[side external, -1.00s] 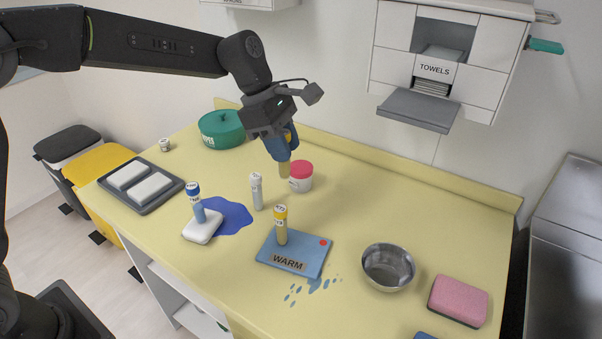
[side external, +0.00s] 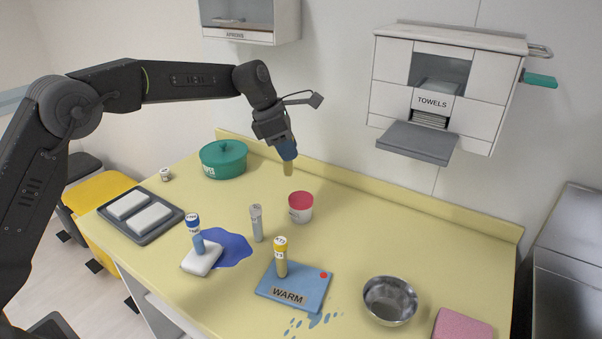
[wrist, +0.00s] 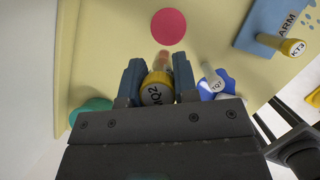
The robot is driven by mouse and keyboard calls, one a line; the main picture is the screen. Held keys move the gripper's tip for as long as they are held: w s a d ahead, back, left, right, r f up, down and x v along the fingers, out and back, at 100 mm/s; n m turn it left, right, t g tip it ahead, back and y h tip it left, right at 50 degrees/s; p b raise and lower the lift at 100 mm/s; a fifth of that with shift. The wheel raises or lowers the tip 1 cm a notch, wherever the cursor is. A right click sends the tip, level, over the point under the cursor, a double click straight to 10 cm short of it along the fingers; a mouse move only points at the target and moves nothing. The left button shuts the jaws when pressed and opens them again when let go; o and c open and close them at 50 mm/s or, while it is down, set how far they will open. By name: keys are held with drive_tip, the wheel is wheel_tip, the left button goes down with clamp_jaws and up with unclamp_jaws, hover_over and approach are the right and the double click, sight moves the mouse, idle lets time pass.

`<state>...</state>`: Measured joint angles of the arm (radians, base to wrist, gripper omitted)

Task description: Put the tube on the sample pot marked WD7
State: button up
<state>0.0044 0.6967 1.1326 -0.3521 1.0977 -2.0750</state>
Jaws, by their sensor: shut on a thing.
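My gripper (side external: 287,152) is shut on a yellow-capped tube (side external: 288,169), held upright or nearly so above the back of the counter. In the wrist view my gripper (wrist: 157,88) has its fingers on both sides of the tube's cap (wrist: 157,92), whose marking ends in "Q2". A white sample pot with a red lid (side external: 300,206) stands on the counter, below and slightly right of the tube in the side view. The pot's lid shows in the wrist view (wrist: 168,26), beyond the tube's lower end. The pot's marking is too small to read.
A grey-capped tube (side external: 256,222), a blue-capped tube (side external: 197,239) on a white block and a yellow-capped tube (side external: 281,262) on the blue WARM plate (side external: 311,281) stand nearby. A green lidded pot (side external: 222,159) is behind left, a metal bowl (side external: 390,299) front right.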

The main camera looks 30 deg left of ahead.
drive_tip(key=shift+s+d+x, duration=0.1)
drive_tip(key=shift+d+x, duration=0.05)
drive_tip(key=shift+x, duration=0.95)
drive_tip(key=shift+s+d+x, duration=0.1)
drive_tip(key=shift+d+x, duration=0.1)
drive_tip(key=shift+x, duration=0.9)
drive_tip(key=shift+s+d+x, duration=0.1)
drive_tip(key=shift+d+x, duration=0.05)
drive_tip(key=shift+x, duration=0.95)
drive_tip(key=shift+f, duration=0.1)
drive_tip(key=o, duration=0.9)
